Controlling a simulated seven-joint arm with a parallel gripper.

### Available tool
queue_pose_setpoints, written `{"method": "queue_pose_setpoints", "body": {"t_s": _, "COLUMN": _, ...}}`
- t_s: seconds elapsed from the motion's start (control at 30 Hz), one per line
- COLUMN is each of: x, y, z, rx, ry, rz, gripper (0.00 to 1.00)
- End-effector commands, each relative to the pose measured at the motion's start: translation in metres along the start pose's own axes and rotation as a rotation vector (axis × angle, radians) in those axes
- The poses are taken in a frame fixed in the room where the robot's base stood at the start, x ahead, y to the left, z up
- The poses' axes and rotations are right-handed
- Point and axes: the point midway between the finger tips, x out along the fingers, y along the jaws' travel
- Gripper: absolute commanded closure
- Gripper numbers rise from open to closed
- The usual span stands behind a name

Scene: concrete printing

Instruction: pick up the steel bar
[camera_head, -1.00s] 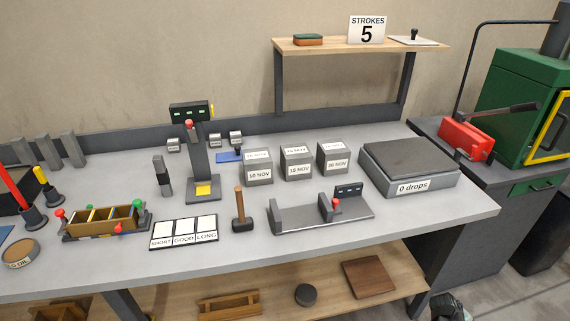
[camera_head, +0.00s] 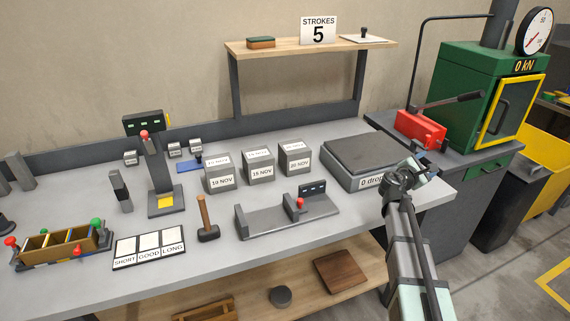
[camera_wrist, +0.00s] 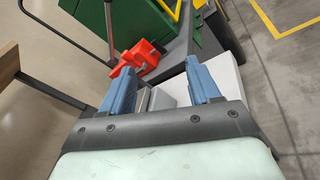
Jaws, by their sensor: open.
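I cannot surely tell which thing is the steel bar. A small dark grey upright piece (camera_head: 120,190) stands at the left of the bench, beside the post with the red knob (camera_head: 160,185). Tall grey blocks (camera_head: 20,171) stand at the far left edge.
The bench holds a hammer (camera_head: 206,220), three dated cubes (camera_head: 259,168), a grey fixture (camera_head: 268,219), a label board (camera_head: 150,258) and a scale (camera_head: 370,158). A red tool (camera_head: 420,130) and green press (camera_head: 470,90) stand right.

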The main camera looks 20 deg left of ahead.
Motion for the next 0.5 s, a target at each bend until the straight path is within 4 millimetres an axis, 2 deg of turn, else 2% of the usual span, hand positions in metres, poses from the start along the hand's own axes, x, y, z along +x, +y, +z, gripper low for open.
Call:
{"method": "queue_pose_setpoints", "body": {"t_s": 0.03, "x": -0.014, "y": 0.024, "z": -0.008, "rx": -0.022, "ry": 0.008, "rz": 0.038, "gripper": 0.38}}
{"method": "queue_pose_setpoints", "body": {"t_s": 0.1, "x": -0.034, "y": 0.052, "z": -0.02, "rx": -0.05, "ry": 0.02, "rz": 0.084, "gripper": 0.38}}
{"method": "queue_pose_setpoints", "body": {"t_s": 0.27, "x": -0.086, "y": 0.111, "z": -0.05, "rx": -0.105, "ry": 0.052, "rz": 0.184, "gripper": 0.38}}
{"method": "queue_pose_setpoints", "body": {"t_s": 0.5, "x": -0.177, "y": 0.189, "z": -0.092, "rx": -0.181, "ry": 0.096, "rz": 0.335, "gripper": 0.38}}
